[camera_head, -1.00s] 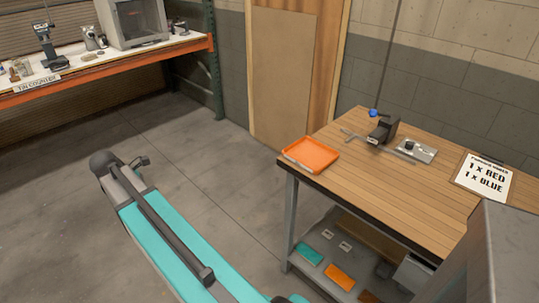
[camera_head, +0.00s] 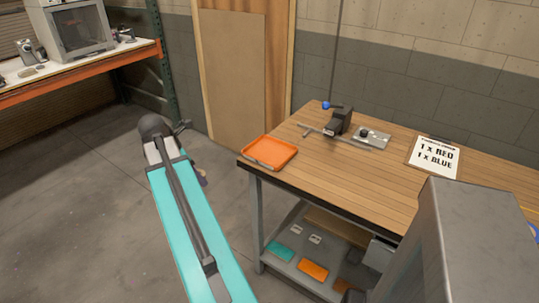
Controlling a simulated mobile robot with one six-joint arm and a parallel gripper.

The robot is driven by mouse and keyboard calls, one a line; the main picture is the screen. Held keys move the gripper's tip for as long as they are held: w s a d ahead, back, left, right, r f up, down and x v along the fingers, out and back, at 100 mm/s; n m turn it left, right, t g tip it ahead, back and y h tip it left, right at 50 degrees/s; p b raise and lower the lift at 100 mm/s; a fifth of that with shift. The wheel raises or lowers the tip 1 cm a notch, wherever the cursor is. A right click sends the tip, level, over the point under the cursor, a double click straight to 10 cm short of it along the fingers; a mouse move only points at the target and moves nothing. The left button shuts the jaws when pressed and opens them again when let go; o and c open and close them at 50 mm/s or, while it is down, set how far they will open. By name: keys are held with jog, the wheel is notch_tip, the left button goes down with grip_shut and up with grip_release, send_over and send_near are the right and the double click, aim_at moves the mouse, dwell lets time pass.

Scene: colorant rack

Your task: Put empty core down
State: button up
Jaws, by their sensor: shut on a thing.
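My teal arm (camera_head: 190,225) reaches up from the lower edge in the head view, with its dark rounded joint (camera_head: 152,126) at the far end. My gripper's fingers cannot be made out; the arm covers the space behind it. A small dark piece (camera_head: 202,177) peeks out past the arm's right edge, too small to identify. I cannot see an empty core. The wooden workbench (camera_head: 400,193) stands right of the arm, with an empty orange tray (camera_head: 269,152) at its near left corner.
On the bench are a black clamp-like device (camera_head: 338,122), a metal plate with a dark knob (camera_head: 371,138) and a sign (camera_head: 434,157) reading 1 x red, 1 x blue. A grey box-like body (camera_head: 452,240) blocks the lower right. The bench middle is clear. A counter (camera_head: 85,74) stands back left.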

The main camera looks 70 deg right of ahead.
jog(key=s+d+r, duration=0.2)
jog(key=s+d, duration=0.2)
jog(key=s, duration=0.6)
jog(key=s+d+r+m, duration=0.1)
jog(key=s+d, duration=0.4)
jog(key=s, duration=0.6)
jog(key=s+d+r+m+b, duration=0.1)
jog(key=s+d+r, duration=0.3)
jog(key=s, duration=0.7)
jog(key=shift+d+g+y, duration=0.3)
jog(key=shift+d, duration=0.05)
jog(key=w+d, duration=0.2)
jog(key=w, duration=0.2)
jog(key=w+d+f+p, duration=0.1)
jog(key=w+d, duration=0.2)
jog(key=w, duration=0.1)
jog(key=w+d, duration=0.2)
jog(key=w, duration=0.2)
jog(key=shift+w+d+f+p, duration=0.15)
jog(key=shift+w+d+p, duration=0.05)
jog(key=shift+w+p, duration=0.15)
jog(key=shift+d, duration=0.1)
jog(key=shift+w+d, duration=0.1)
jog(key=shift+w, duration=0.15)
jog(key=shift+w+d+f+p, duration=0.1)
jog(key=shift+w+f+p, duration=0.1)
jog(key=shift+f, duration=0.7)
jog(key=shift+w+d+f+p, duration=0.1)
jog(key=shift+f+p, duration=0.1)
jog(key=shift+f, duration=0.7)
